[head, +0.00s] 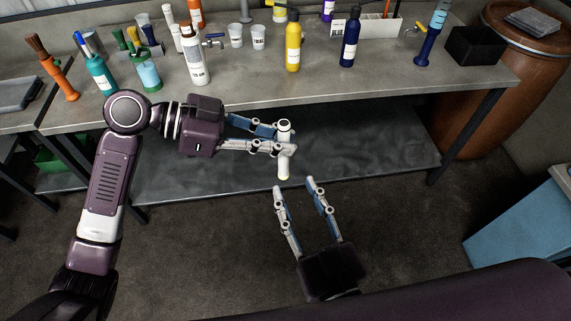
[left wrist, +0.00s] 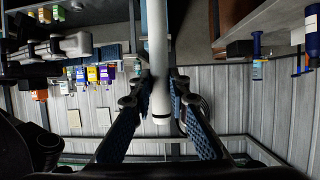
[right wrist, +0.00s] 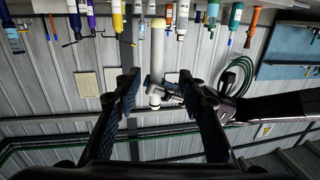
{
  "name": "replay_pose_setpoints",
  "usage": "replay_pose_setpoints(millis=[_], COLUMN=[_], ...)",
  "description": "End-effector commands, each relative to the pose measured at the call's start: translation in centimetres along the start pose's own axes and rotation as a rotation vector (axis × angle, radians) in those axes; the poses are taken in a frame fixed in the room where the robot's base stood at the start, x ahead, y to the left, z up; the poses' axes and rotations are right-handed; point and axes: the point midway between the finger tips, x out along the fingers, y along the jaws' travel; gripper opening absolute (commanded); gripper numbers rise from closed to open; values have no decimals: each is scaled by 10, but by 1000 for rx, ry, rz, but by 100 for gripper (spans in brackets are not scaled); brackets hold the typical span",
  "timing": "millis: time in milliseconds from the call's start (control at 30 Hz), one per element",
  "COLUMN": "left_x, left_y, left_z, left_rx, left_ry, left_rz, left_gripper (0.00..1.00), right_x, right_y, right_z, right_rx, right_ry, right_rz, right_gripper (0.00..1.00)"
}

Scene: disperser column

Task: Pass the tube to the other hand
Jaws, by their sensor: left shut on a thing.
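The white tube (head: 284,165) stands roughly upright in the air in front of the bench. My left gripper (head: 284,143) is shut on the tube near its upper part. The tube also shows between the left fingers in the left wrist view (left wrist: 158,70). My right gripper (head: 293,184) is open and empty, just below the tube's lower end in the head view. In the right wrist view the tube (right wrist: 157,60) appears ahead, between the open right fingers but apart from them.
A grey bench (head: 355,82) with several bottles and cups runs behind the tube. Its lower shelf (head: 370,150) is bare. A brown barrel (head: 490,75) stands at the right, and a blue bin (head: 525,225) nearer. The floor around my right gripper is clear.

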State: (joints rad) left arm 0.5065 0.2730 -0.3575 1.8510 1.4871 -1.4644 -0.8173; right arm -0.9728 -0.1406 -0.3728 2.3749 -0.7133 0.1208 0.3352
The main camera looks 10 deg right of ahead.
Motion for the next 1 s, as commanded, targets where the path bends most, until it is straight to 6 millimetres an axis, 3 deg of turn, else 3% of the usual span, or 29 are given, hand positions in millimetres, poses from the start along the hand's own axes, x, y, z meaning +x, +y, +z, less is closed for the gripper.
replay_pose_setpoints(millis=[600, 1000], left_x=[0, 0], left_y=[0, 0], left_z=[0, 0], left_rx=[0, 0], left_ry=[1, 1], left_rz=[0, 0], left_gripper=[0, 0], right_x=[82, 97], right_y=[0, 0], right_z=[0, 1], right_rx=[-2, 0], right_ry=[2, -2], right_rz=[-2, -1], right_gripper=[37, 37])
